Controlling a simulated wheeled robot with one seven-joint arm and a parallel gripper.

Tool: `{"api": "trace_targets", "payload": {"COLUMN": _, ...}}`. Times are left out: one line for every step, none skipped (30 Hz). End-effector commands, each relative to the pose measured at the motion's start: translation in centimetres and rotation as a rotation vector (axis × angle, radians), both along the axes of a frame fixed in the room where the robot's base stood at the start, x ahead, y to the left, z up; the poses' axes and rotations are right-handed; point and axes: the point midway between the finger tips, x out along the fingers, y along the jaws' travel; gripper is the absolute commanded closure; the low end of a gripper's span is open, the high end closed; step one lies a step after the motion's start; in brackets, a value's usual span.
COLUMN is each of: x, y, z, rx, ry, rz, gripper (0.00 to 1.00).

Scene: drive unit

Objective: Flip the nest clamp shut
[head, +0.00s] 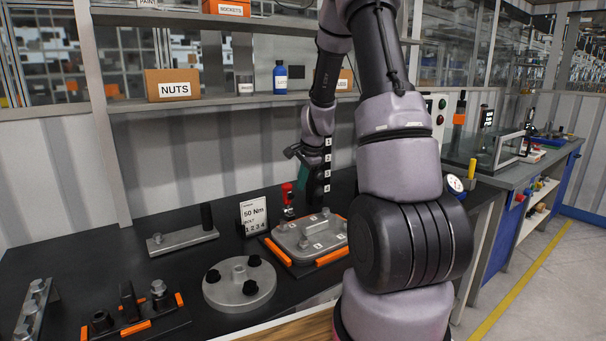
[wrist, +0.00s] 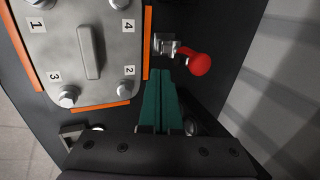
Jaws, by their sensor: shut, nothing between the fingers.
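The clamp (head: 287,196) has a red handle and stands at the back edge of the nest (head: 276,250). In the head view its handle points up. The wrist view shows its red knob (wrist: 199,64) and metal body (wrist: 167,44) beside the nest's orange edge strip. A grey cover plate (head: 312,234) with numbered corners and a raised bar sits in the nest. My gripper (head: 303,180) has green fingers, shut and empty, above the bench behind the nest. In the wrist view the fingertips (wrist: 159,72) are just short of the clamp body; contact cannot be told.
A 50 Nm sign (head: 254,214) stands left of the clamp. A round grey flange (head: 240,288) with black knobs lies left of the nest. A black fixture (head: 135,312) and a grey bar (head: 182,240) lie further left. A shelf (head: 220,101) crosses above the bench.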

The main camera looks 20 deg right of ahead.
Motion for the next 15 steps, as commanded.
{"api": "trace_targets", "payload": {"x": 0.3, "y": 0.0, "z": -1.2, "rx": 0.002, "ry": 0.004, "rz": -0.002, "gripper": 1.0}}
{"api": "trace_targets", "payload": {"x": 0.5, "y": 0.1, "z": -1.9, "rx": 0.003, "ry": 0.005, "rz": -0.003, "gripper": 1.0}}
{"api": "trace_targets", "payload": {"x": 0.9, "y": 0.2, "z": -2.6, "rx": 0.002, "ry": 0.004, "rz": -0.001, "gripper": 1.0}}
{"api": "trace_targets", "payload": {"x": 1.1, "y": 0.2, "z": -3.1, "rx": 0.003, "ry": 0.004, "rz": -0.001, "gripper": 1.0}}
{"api": "trace_targets", "payload": {"x": 1.3, "y": 0.2, "z": -3.6, "rx": 0.001, "ry": 0.002, "rz": -0.001, "gripper": 1.0}}
{"api": "trace_targets", "payload": {"x": 2.0, "y": 0.4, "z": -3.8, "rx": 0.001, "ry": -0.001, "rz": 0.0, "gripper": 1.0}}
{"api": "trace_targets", "payload": {"x": 2.6, "y": 0.6, "z": -3.6, "rx": -0.001, "ry": -0.003, "rz": 0.004, "gripper": 1.0}}
{"api": "trace_targets", "payload": {"x": 3.1, "y": 0.7, "z": -3.6, "rx": -0.001, "ry": -0.003, "rz": 0.003, "gripper": 1.0}}
{"api": "trace_targets", "payload": {"x": 3.6, "y": 0.8, "z": -3.6, "rx": 0.0, "ry": -0.002, "rz": 0.002, "gripper": 1.0}}
{"api": "trace_targets", "payload": {"x": 3.9, "y": 0.8, "z": -3.6, "rx": 0.0, "ry": -0.002, "rz": 0.002, "gripper": 1.0}}
{"api": "trace_targets", "payload": {"x": 4.2, "y": 0.9, "z": -3.6, "rx": 0.0, "ry": -0.002, "rz": 0.002, "gripper": 1.0}}
{"api": "trace_targets", "payload": {"x": 4.6, "y": 0.9, "z": -3.6, "rx": -0.001, "ry": -0.001, "rz": 0.002, "gripper": 1.0}}
{"api": "trace_targets", "payload": {"x": 4.8, "y": 1.0, "z": -3.5, "rx": 0.0, "ry": -0.002, "rz": 0.001, "gripper": 1.0}}
{"api": "trace_targets", "payload": {"x": 5.0, "y": 1.0, "z": -3.5, "rx": 0.0, "ry": -0.001, "rz": 0.0, "gripper": 1.0}}
{"api": "trace_targets", "payload": {"x": 5.1, "y": 1.0, "z": -3.5, "rx": 0.0, "ry": -0.001, "rz": 0.0, "gripper": 1.0}}
